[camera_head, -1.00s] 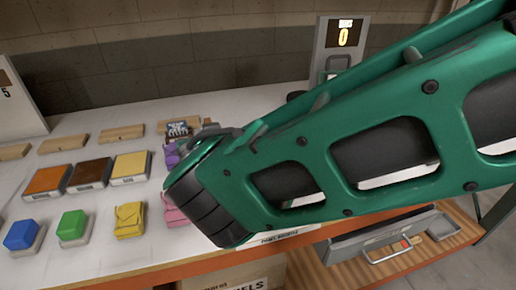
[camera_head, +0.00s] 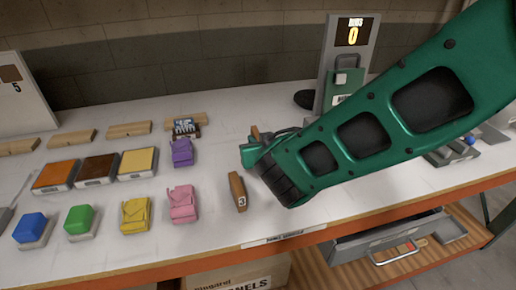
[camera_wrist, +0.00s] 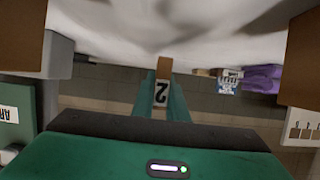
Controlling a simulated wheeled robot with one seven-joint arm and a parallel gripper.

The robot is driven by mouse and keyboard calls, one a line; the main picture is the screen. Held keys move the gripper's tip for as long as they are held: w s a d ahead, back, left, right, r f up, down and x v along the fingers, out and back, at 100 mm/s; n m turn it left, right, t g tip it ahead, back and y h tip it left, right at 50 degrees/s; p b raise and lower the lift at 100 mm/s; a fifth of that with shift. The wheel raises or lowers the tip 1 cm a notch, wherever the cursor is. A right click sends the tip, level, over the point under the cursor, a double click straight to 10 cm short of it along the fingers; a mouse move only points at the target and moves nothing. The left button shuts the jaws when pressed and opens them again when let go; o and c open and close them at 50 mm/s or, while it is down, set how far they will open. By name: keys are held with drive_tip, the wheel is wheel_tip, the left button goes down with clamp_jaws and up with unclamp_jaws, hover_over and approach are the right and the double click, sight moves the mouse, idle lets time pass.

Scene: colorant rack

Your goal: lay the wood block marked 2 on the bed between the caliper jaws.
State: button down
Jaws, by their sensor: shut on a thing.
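The wood block marked 2 (camera_wrist: 162,93) is between the two green fingers of my gripper (camera_wrist: 161,100) in the wrist view, its number upside down. In the head view, my gripper (camera_head: 252,149) is above the white table, and only a small wooden end of the held block (camera_head: 255,132) shows beside the fingers. Another wood block marked 3 (camera_head: 238,191) is on the table just left of and below my gripper. I cannot make out the caliper jaws or their bed for certain; my arm covers much of the right side.
Colored pieces, including purple (camera_head: 181,153) and pink (camera_head: 183,203), stand left of my gripper. A grey stand (camera_head: 349,62) with a display reading 0 is behind my arm. A grey fixture (camera_head: 455,152) is partly hidden at right. An open drawer (camera_head: 390,239) juts out below the front edge.

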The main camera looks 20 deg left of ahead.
drive_tip(key=shift+f, duration=1.3)
drive_tip(key=shift+f, duration=0.1)
drive_tip(key=c, duration=1.7)
unclamp_jaws()
drive_tip(key=shift+c, duration=0.2)
